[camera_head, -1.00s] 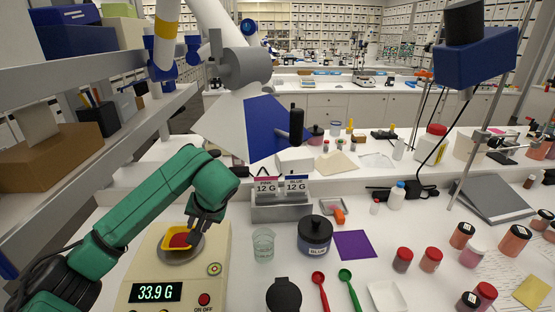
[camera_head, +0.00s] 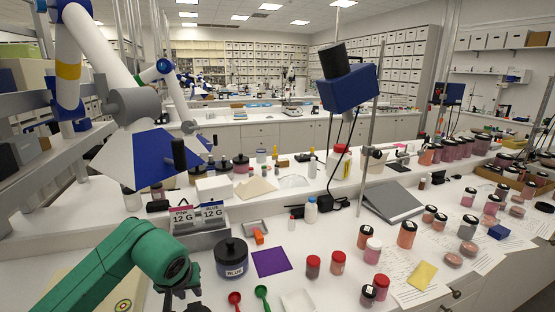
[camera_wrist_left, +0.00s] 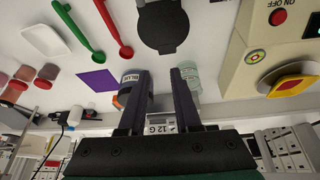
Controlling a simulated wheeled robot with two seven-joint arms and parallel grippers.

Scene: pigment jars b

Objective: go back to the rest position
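My left gripper (camera_head: 178,296) is low in the head view, left of the blue-labelled jar (camera_head: 231,262), above the counter. In the left wrist view its two dark fingers (camera_wrist_left: 161,73) are apart with nothing held between them. The yellow dish (camera_wrist_left: 294,84) with red contents sits on the scale (camera_wrist_left: 240,88) at the right of that view, apart from the fingers. In the head view only part of the scale (camera_head: 80,285) shows, behind my green left arm. My right gripper is in neither view.
The pink and blue "12 G" signs stand on a grey holder (camera_head: 205,239) behind the gripper. A red spoon (camera_head: 235,299), a green spoon (camera_head: 262,294) and a purple sheet (camera_head: 271,262) lie right of it. Red-capped jars (camera_head: 338,262) stand farther right. Shelves rise at left.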

